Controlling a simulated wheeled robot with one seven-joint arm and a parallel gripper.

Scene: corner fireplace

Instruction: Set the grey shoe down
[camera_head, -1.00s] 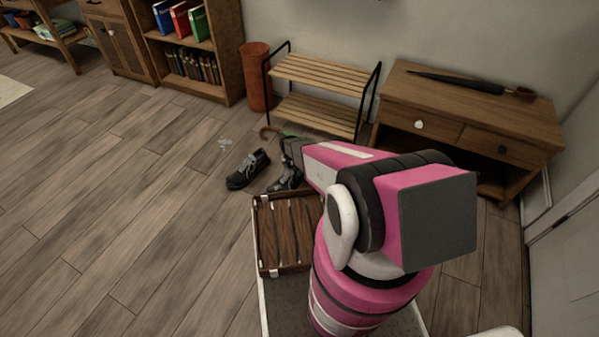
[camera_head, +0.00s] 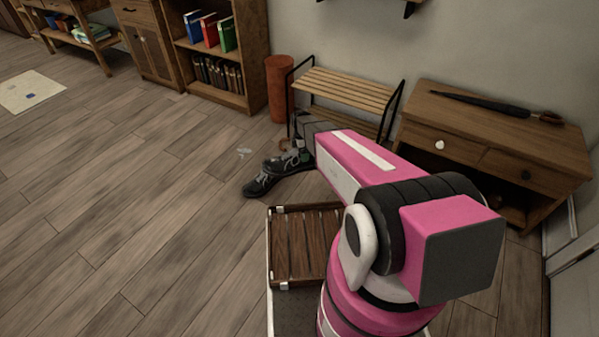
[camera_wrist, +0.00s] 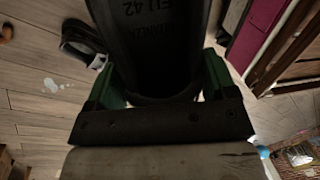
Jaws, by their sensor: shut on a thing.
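The grey shoe (camera_head: 288,162) is in my gripper (camera_head: 305,153), at the end of my outstretched arm. In the wrist view its dark sole (camera_wrist: 155,40), marked EU 42, fills the space between the green fingers of my gripper (camera_wrist: 158,85), which are shut on it. A second, dark shoe (camera_head: 260,185) lies on the floor just in front and to the left of it in the head view. This shoe also shows in the wrist view (camera_wrist: 82,42). The two overlap in the head view; I cannot tell whether they touch or how high the held shoe is.
A slatted rack (camera_head: 345,90) stands behind the shoes, with an orange-brown cylinder (camera_head: 279,90) to its left. A wooden cabinet (camera_head: 500,130) stands at the right. A wooden crate (camera_head: 269,245) is close to me. The floor (camera_head: 150,210) at the left is mostly clear.

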